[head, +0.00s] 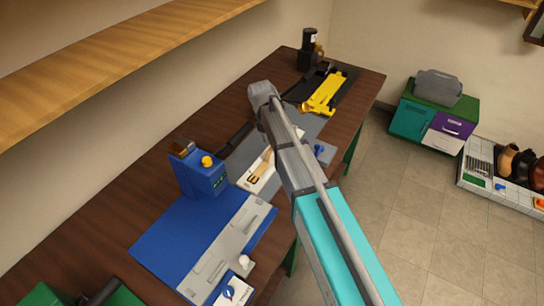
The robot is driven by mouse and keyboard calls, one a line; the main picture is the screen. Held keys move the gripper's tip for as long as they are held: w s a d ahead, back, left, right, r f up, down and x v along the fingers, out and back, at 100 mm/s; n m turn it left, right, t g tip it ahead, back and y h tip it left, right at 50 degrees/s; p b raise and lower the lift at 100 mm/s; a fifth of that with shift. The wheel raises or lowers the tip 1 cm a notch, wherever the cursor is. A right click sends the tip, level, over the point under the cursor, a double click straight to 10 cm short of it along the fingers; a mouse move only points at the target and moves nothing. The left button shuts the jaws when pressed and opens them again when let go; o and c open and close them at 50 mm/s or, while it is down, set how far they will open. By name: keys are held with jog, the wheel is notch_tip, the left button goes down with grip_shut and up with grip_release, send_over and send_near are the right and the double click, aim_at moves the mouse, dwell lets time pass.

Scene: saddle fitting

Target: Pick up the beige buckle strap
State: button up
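The beige buckle strap (265,167) lies in a white tray (249,185) on the dark wooden bench. Its buckle end points down and to the left; its upper right end is partly hidden by my arm. My arm reaches in from the bottom right and passes over the bench, just right of the strap. The fingers of my gripper cannot be made out; the arm seems to hide them.
A blue machine (203,176) with a yellow knob stands left of the tray. A blue mat (165,236) with a grey plate (226,250) lies in front. A yellow tool (323,97) lies farther back. A green-framed cabinet (433,117) stands against the right wall; the floor between is clear.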

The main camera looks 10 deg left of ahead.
jog(key=shift+w+d+f+b, duration=0.1)
jog(key=shift+w+f+b, duration=0.1)
jog(key=shift+f+b, duration=0.9)
jog(key=shift+s+d+f+b, duration=0.1)
jog(key=shift+d+f+b, duration=0.1)
jog(key=shift+f+b, duration=0.55)
jog(key=shift+f, duration=0.1)
grip_shut()
